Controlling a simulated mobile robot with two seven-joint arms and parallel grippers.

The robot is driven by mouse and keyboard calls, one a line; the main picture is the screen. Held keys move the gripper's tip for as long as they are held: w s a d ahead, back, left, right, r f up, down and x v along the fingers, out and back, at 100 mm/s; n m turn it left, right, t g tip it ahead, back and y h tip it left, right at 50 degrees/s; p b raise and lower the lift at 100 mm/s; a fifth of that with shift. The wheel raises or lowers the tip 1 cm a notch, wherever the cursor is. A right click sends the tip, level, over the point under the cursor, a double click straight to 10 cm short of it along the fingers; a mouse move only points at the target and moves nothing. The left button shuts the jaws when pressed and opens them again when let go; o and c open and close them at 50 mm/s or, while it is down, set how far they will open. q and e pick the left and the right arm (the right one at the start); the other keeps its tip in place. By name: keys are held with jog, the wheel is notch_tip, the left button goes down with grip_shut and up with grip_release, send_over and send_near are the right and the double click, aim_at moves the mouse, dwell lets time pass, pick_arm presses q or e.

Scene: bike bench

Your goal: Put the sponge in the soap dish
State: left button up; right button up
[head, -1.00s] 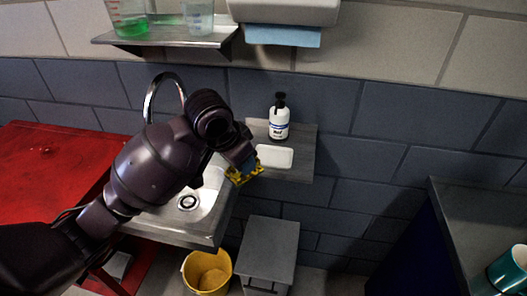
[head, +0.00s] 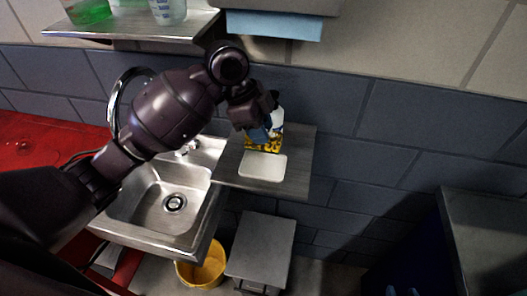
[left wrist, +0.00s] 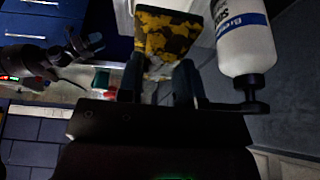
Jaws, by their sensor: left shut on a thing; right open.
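My left gripper (head: 262,133) is shut on a yellow and black mottled sponge (head: 264,147). The sponge is held just behind and above the white soap dish (head: 262,166) on the grey shelf; I cannot tell whether they touch. In the left wrist view the sponge (left wrist: 168,34) sticks out beyond the fingertips (left wrist: 160,78), with part of a white surface behind it. The right gripper (left wrist: 87,43) is open and empty in the left wrist view, far from the dish; only bluish tips show at the head view's bottom edge.
A white soap bottle (head: 278,116) stands behind the dish, partly hidden by my left gripper; it is close beside the sponge in the left wrist view (left wrist: 245,45). The steel sink (head: 150,200) is left of the shelf (head: 295,165). A yellow bucket (head: 205,268) and grey stool (head: 262,245) are below.

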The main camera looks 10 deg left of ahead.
pick_arm(q)
jog(key=f, duration=0.3)
jog(key=shift+s+f, duration=0.2)
jog(key=shift+f, duration=0.05)
jog(key=shift+w+f, duration=0.1)
jog(key=shift+f, duration=1.95)
jog(key=o, duration=1)
jog(key=shift+f, duration=0.1)
jog(key=shift+o, duration=0.2)
jog(key=shift+v, duration=3.9)
